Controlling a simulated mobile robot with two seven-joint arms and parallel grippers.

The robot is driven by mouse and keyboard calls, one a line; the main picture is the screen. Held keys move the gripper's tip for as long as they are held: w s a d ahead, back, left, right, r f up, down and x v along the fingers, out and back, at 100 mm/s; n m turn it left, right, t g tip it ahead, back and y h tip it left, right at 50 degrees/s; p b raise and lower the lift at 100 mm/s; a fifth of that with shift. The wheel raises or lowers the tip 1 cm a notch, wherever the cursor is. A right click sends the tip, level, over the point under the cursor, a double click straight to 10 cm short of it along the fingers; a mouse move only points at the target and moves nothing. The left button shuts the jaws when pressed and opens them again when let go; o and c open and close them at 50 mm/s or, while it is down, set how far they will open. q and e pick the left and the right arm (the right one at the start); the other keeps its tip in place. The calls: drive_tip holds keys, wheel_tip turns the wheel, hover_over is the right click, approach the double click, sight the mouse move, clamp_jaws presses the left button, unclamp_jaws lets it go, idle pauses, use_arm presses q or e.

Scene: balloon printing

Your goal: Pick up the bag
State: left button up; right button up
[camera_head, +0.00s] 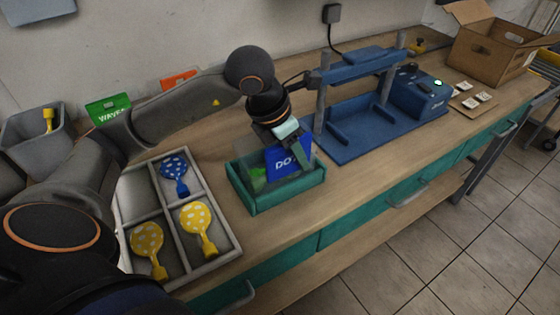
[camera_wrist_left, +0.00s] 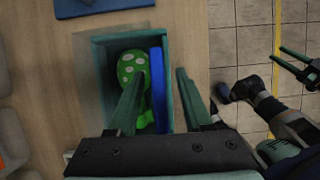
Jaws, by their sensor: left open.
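The blue bag (camera_head: 287,158) with white lettering stands upright in a small teal bin (camera_head: 262,197) on the workbench. In the left wrist view the bag (camera_wrist_left: 158,84) shows edge-on as a blue strip along the right side of the bin. My left gripper (camera_head: 296,150) is over the bin, pointing down. Its open fingers (camera_wrist_left: 160,95) are on either side of the bag, with a gap to the right finger; contact on the left cannot be told. A green dotted item (camera_wrist_left: 131,68) lies left of the bag, partly hidden by the left finger. My right gripper (camera_wrist_left: 290,62) is small at the right edge.
A grey divided tray (camera_head: 222,236) with blue and yellow dotted balloons lies left of the bin. A blue press machine (camera_head: 350,135) stands close behind it to the right. A cardboard box (camera_head: 492,55) is at the far right. Bare bench top lies right of the bin.

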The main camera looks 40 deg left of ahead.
use_arm(q)
clamp_jaws()
idle(0.3)
idle(1.1)
